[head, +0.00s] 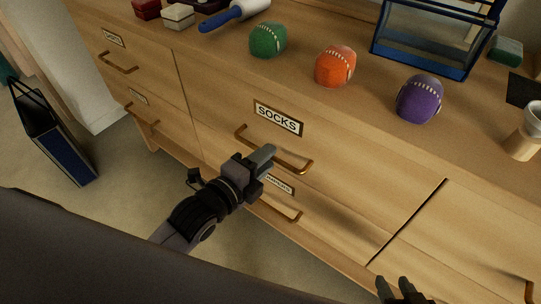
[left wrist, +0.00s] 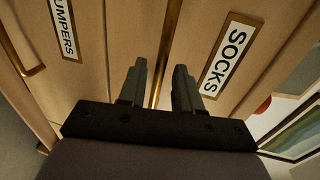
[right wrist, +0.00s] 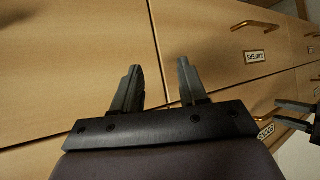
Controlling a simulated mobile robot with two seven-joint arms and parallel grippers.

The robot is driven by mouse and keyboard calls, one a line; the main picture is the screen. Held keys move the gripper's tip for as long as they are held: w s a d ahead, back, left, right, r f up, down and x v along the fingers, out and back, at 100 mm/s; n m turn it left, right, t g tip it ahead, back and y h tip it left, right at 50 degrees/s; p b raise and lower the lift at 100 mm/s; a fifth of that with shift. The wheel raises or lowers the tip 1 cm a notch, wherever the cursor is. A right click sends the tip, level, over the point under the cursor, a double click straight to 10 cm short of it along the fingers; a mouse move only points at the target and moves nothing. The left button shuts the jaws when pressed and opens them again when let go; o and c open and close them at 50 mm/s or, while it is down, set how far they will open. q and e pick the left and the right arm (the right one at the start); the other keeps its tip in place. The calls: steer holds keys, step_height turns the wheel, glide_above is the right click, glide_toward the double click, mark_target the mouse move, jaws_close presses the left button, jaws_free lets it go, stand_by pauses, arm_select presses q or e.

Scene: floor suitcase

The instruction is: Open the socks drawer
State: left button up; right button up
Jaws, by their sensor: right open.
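The socks drawer (head: 345,180) is shut flush in the wooden dresser, with a framed SOCKS label (head: 277,117) and a brass bar handle (head: 297,167) below it. My left gripper (head: 268,156) is at the middle of this handle. In the left wrist view its fingers (left wrist: 160,72) are apart, with the brass bar showing in the gap between them; I cannot tell whether they touch it. The SOCKS label also shows there (left wrist: 228,55). My right gripper (head: 400,287) is low at the right, open and empty, also in the right wrist view (right wrist: 158,78), facing plain drawer fronts.
A JUMPERS drawer handle (head: 278,209) sits just below. Green (head: 268,40), orange (head: 335,66) and purple (head: 419,98) balls, a blue-framed glass box (head: 430,38) and a jar (head: 525,135) stand on the dresser top. A dark blue bag (head: 55,135) stands on the floor at left.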

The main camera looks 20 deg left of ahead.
arm_select(q)
steer(key=shift+x, duration=1.2)
jaws_close()
